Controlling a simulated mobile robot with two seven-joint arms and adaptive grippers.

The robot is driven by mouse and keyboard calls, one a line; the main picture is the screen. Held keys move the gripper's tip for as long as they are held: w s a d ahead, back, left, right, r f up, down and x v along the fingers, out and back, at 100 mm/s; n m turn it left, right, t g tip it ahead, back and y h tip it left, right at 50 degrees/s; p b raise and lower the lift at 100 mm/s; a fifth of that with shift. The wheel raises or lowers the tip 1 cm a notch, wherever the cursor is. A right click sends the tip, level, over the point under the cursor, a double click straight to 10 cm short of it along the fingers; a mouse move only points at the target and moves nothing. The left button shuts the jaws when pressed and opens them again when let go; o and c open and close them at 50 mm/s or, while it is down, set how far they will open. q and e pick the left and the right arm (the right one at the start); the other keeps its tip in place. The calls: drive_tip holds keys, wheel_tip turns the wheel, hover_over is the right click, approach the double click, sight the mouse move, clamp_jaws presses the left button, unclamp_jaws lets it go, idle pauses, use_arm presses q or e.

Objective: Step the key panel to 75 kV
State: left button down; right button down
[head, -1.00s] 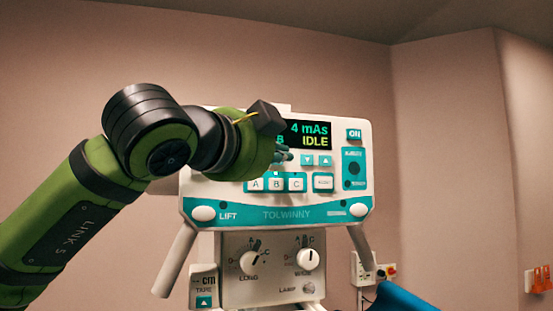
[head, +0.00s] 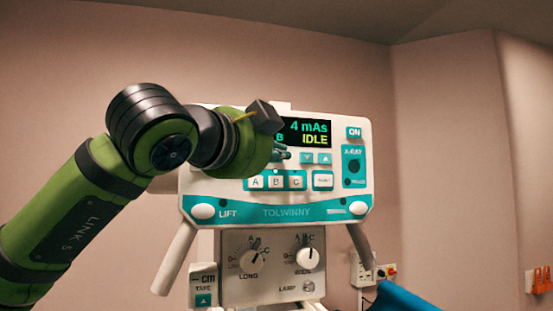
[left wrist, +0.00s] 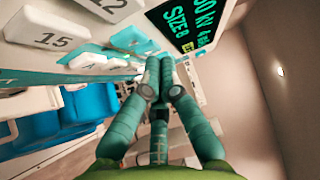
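The white and teal key panel (head: 285,213) faces me. Its dark display (head: 318,133) reads "4 mAs" and "IDLE" in the head view; my arm hides the rest. In the left wrist view the display (left wrist: 193,22) shows "00 kV", cut off at the edge, and "SIZE B". A down-arrow key (head: 307,158) and an up-arrow key (head: 324,158) sit under the display. My left gripper (head: 284,155) is in front of the panel, just left of the down-arrow key. Its teal fingers (left wrist: 161,75) are together and empty. Contact with the panel cannot be told. My right gripper is not in view.
Keys A, B and C (head: 276,183) lie below my left gripper. A lower box with LONG (head: 252,258) and WIDE (head: 308,257) knobs is underneath. An ON key (head: 354,133) is at upper right.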

use_arm(q)
drive_tip(key=shift+w+a, duration=0.15)
drive_tip(key=shift+w, duration=0.15)
idle(0.9)
drive_tip(key=shift+s, duration=0.1)
drive_tip(key=shift+s+d+b, duration=0.3)
drive_tip(key=shift+s+b, duration=0.35)
drive_tip(key=shift+b, duration=0.25)
drive_tip(key=s+b, duration=0.1)
drive_tip(key=s+d+b, duration=0.1)
drive_tip(key=s, duration=0.1)
drive_tip(key=s+b, duration=0.1)
drive_tip(key=shift+s+d, duration=0.25)
drive_tip(key=shift+s, duration=0.15)
idle(1.5)
